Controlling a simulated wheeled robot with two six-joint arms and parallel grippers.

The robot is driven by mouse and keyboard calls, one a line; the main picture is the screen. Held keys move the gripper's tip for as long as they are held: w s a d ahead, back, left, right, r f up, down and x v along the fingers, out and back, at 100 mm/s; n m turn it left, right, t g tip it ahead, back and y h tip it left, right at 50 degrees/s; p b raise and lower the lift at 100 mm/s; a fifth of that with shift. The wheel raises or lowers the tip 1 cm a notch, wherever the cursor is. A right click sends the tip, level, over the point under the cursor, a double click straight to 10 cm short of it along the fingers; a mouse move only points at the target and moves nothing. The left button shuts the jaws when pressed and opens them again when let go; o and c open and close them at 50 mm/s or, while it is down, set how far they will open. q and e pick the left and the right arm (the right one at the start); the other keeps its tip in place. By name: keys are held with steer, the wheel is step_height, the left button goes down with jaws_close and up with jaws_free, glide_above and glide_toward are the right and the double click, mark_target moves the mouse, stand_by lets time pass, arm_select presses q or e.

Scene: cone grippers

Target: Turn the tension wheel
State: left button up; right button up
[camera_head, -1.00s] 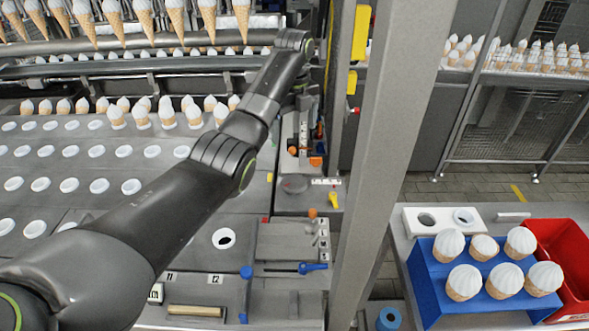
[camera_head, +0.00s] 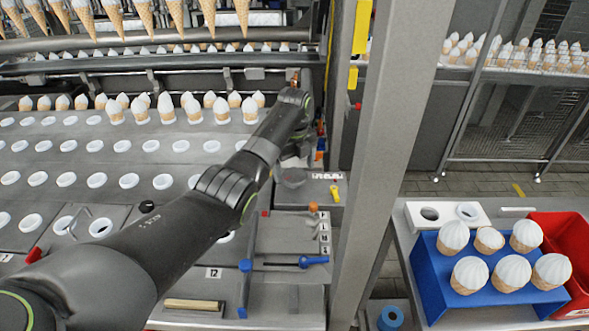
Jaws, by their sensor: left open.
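My left arm reaches from the lower left to the upper middle, with its wrist bent beside the upright metal post. My left gripper (camera_head: 298,152) points down below the wrist and is partly hidden by my forearm. It looks open, and I see nothing held in it. I cannot pick out the tension wheel for certain. My right gripper is not in view.
The post (camera_head: 370,150) stands close right of my wrist. Rows of cones (camera_head: 167,112) and empty white holders (camera_head: 96,180) cover the deck. A blue rack (camera_head: 437,285) of cones and a red bin (camera_head: 560,250) stand at right.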

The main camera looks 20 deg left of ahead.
arm_select(q)
steer(key=shift+f, duration=0.9)
steer(key=shift+c, duration=0.3)
steer(key=c, duration=0.9)
